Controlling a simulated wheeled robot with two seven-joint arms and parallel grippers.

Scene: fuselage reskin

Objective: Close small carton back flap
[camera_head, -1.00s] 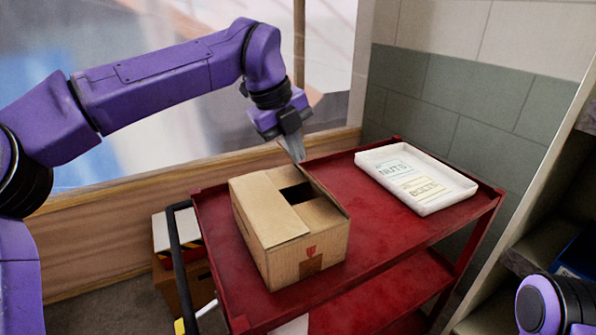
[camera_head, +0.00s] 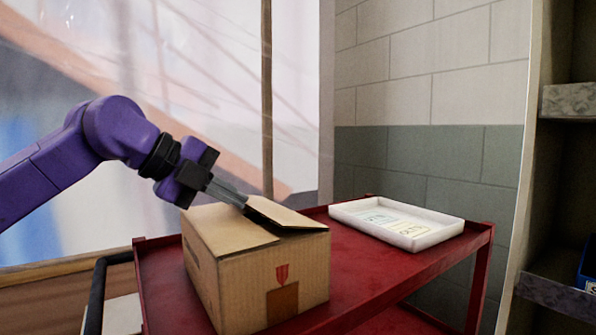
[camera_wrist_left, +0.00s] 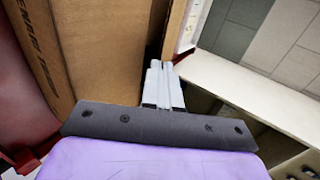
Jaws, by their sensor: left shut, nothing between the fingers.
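The small brown cardboard carton (camera_head: 235,279) stands on the red cart, with a red shield mark on its near side. Its left top panel (camera_head: 222,229) lies flat. A flap (camera_head: 289,216) at the top right slants over the top, with a dark gap beneath its left edge. My left gripper (camera_head: 244,202) is shut and empty, its fingertips at the upper left end of that slanted flap; whether they touch is unclear. In the left wrist view, the shut fingers (camera_wrist_left: 160,72) are beside the carton's brown cardboard (camera_wrist_left: 97,45). My right gripper is out of view.
The red cart (camera_head: 375,275) has a clear strip to the right of the carton. A white tray (camera_head: 440,235) with labels sits at its back right. A tiled wall is behind, and a shelf unit (camera_head: 556,190) stands at the right.

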